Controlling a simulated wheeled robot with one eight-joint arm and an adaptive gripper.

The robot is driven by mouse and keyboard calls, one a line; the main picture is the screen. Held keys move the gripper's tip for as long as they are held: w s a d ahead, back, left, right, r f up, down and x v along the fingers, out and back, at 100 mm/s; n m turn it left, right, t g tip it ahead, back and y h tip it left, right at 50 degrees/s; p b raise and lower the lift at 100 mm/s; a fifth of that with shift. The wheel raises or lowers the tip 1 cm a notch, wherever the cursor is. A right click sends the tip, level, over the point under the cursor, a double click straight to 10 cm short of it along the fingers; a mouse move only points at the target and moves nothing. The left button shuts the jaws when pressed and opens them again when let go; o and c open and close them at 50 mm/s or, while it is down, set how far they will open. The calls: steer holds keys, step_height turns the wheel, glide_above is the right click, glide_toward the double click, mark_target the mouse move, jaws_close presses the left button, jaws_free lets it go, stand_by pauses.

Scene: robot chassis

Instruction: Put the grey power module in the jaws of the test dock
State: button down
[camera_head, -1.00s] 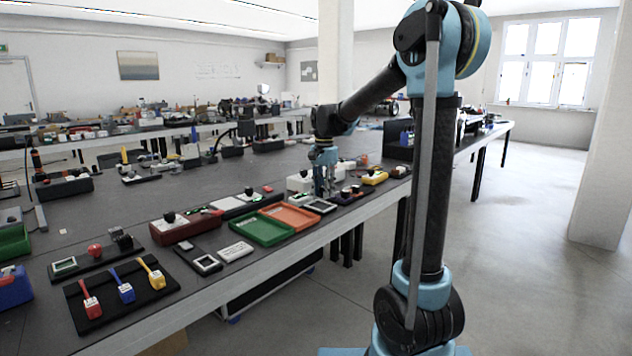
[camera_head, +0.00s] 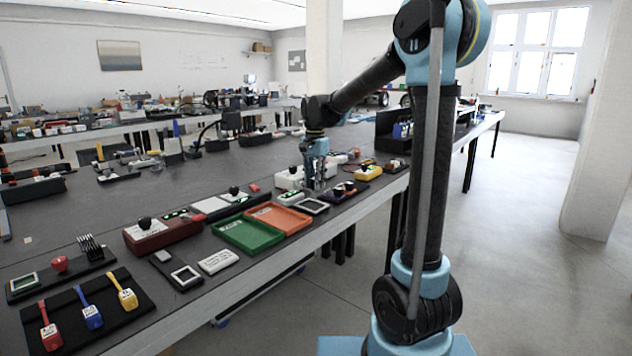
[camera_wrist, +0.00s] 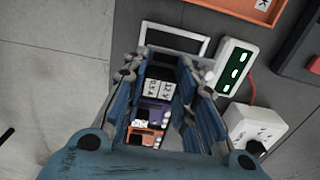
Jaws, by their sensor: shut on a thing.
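My gripper (camera_head: 317,184) is low over the dark bench, beside a small black rack (camera_head: 343,196) of modules. In the wrist view my gripper (camera_wrist: 166,75) is shut on a light grey, labelled block (camera_wrist: 160,88), seemingly the grey power module. A purple module (camera_wrist: 152,110) and an orange module (camera_wrist: 145,136) sit in line next to it. Whether the grey block is clear of the rack cannot be told. Several boxes with black knobs stand along the bench: a red one (camera_head: 160,236), a white one (camera_head: 290,180) and a yellow one (camera_head: 368,173). I cannot tell which is the test dock.
A white-framed dark pad (camera_wrist: 173,46) lies just beyond the fingers. A white box with green lights (camera_wrist: 234,66) and a white knob box (camera_wrist: 258,128) stand close on the right. Green (camera_head: 228,231) and orange (camera_head: 296,225) trays lie along the front edge. The floor is free.

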glide_above(315, 208)
steer(key=shift+w+f, duration=0.1)
steer(key=shift+f, duration=2.65)
steer(key=shift+f, duration=0.8)
steer(key=c, duration=1.2)
jaws_free()
step_height(315, 208, up, 12)
steer(key=shift+d+f, duration=0.1)
